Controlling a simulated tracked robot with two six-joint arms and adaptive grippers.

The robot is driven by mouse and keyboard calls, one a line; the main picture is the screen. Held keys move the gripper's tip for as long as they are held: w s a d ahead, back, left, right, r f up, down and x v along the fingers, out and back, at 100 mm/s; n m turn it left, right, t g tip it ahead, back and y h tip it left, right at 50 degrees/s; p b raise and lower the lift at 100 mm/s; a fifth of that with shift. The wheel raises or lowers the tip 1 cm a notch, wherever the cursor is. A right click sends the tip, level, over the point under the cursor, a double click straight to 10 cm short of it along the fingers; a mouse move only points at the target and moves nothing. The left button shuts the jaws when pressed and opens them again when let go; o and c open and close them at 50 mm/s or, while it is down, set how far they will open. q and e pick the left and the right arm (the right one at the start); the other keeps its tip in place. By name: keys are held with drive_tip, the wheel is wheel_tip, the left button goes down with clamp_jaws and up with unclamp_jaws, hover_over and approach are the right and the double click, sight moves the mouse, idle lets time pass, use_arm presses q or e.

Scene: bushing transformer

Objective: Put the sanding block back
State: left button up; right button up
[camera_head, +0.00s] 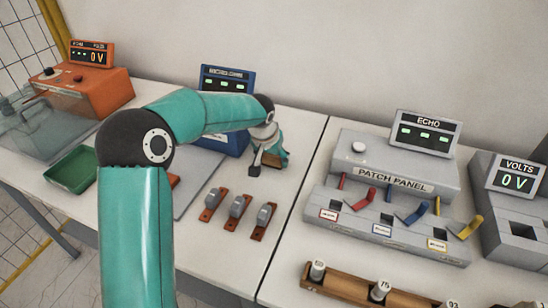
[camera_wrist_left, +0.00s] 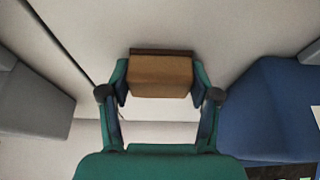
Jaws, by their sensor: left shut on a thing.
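The sanding block (camera_wrist_left: 160,76) is a tan-brown block with a darker strip along its far edge. In the left wrist view it sits between the two fingers of my left gripper (camera_wrist_left: 161,88), which is shut on it. In the head view my left gripper (camera_head: 270,158) is at the back of the white table, just right of the blue device. The block (camera_head: 271,161) shows only in part there, and I cannot tell whether it touches the table. My right gripper is not in view.
The blue device (camera_head: 226,80) stands close left of the gripper, above a grey plate (camera_head: 197,180). Several grey-topped brown pieces (camera_head: 238,208) lie in front. A green tray (camera_head: 72,169) and orange unit (camera_head: 96,84) are left. The patch panel (camera_head: 392,185) is right, across a table seam.

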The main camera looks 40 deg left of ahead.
use_arm(q)
drive_tip(key=shift+f, duration=0.1)
drive_tip(key=o, duration=1.1)
drive_tip(key=v, duration=1.2)
drive_tip(key=shift+s+b, duration=0.1)
drive_tip(key=shift+b, duration=0.2)
